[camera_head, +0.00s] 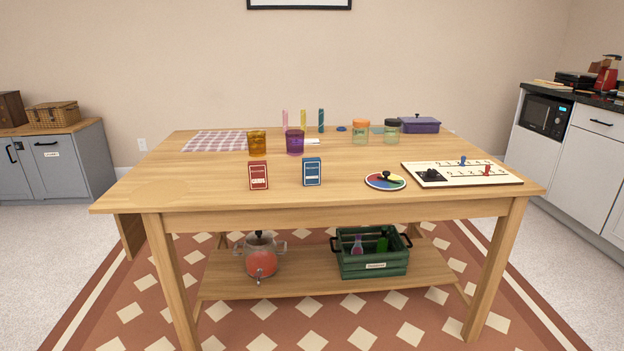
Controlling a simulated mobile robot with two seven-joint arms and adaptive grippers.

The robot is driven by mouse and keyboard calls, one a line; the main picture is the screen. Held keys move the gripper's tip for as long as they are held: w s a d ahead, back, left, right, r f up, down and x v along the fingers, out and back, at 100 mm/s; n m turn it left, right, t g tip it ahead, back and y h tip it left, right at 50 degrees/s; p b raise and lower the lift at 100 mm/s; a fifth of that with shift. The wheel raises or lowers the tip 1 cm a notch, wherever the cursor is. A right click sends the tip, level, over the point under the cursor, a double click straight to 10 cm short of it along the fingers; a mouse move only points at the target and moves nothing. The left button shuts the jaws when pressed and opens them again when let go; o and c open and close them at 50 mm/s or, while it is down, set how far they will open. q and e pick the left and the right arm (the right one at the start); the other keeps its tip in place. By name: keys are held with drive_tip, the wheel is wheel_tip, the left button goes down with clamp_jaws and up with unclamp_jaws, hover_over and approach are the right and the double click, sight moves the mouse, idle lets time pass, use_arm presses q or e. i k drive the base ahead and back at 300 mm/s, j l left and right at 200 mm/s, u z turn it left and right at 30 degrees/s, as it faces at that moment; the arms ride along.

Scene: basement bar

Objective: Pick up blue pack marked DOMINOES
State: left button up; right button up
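A small blue pack (312,172) stands upright near the front middle of the wooden table (220,198). It has a white panel, and its lettering is too small to read for sure. A similar red pack (258,175) stands upright to its left, with a clear gap between them. Neither of my grippers shows in the head view.
Behind the packs stand an amber cup (257,143) and a purple cup (295,142). To the right lie a colored spinner disc (386,181) and a game board (460,178). Lidded jars (361,133) stand farther back. The table front by the packs is clear.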

sight(311, 166)
drive_tip(key=i+z, duration=0.1)
drive_tip(key=z, duration=0.3)
drive_tip(key=i+j+z, duration=0.1)
drive_tip(key=z, duration=0.25)
drive_tip(key=i+j+z, duration=0.1)
drive_tip(key=z, duration=0.3)
drive_tip(key=i+j+z, duration=0.3)
drive_tip(key=j, duration=0.35)
drive_tip(key=i+j+z, duration=0.15)
drive_tip(key=j, duration=0.25)
drive_tip(key=i, duration=0.1)
